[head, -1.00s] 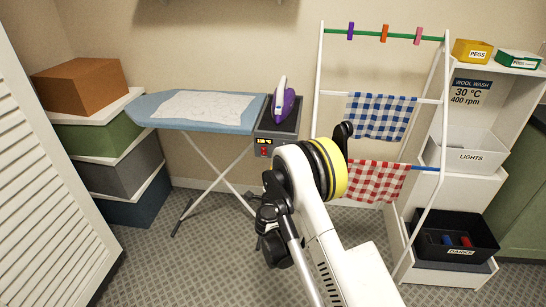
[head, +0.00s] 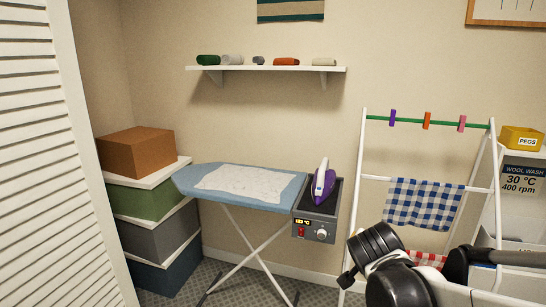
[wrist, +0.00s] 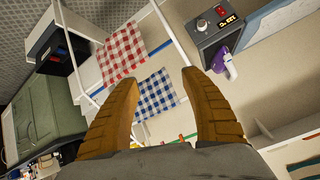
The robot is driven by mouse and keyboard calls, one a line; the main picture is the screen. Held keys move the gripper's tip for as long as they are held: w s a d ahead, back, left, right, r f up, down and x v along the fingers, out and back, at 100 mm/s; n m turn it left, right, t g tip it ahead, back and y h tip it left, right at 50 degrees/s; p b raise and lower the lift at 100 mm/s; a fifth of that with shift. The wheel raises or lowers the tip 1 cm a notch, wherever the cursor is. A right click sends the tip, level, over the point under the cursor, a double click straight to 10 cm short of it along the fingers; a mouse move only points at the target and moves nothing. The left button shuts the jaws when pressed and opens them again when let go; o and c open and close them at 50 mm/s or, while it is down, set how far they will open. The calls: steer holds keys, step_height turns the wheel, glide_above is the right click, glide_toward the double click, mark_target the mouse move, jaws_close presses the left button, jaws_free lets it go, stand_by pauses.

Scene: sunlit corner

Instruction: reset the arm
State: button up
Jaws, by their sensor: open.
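My gripper (wrist: 159,78) shows in the wrist view with its two ribbed orange-brown fingers spread apart and nothing between them. The wrist view is turned over, with the room upside down. Beyond the fingers are the blue checked cloth (wrist: 155,92) and the red checked cloth (wrist: 121,52), apart from them. In the head view my arm (head: 400,285) is low at the right, in front of the drying rack (head: 357,190). The gripper's fingers cannot be made out in the head view.
An ironing board (head: 290,184) holds a pale cloth (head: 240,181); a purple iron (head: 324,183) stands on the control box (head: 318,208) at its right end. Stacked boxes (head: 150,200) are at left. A wall shelf (head: 270,69) holds several rolls. A yellow pegs box (head: 520,139) is far right.

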steer(key=s+a+f+n+g+y, duration=0.1)
steer(key=s+n, duration=0.3)
steer(key=s, duration=0.6)
steer(key=s+a+f+n+g+y, duration=0.1)
steer(key=s+a+n+y, duration=0.2)
steer(key=s, duration=0.8)
steer(key=shift+a+f+n+g, duration=0.3)
steer(key=shift+a+f+n, duration=0.1)
steer(key=shift+n, duration=0.4)
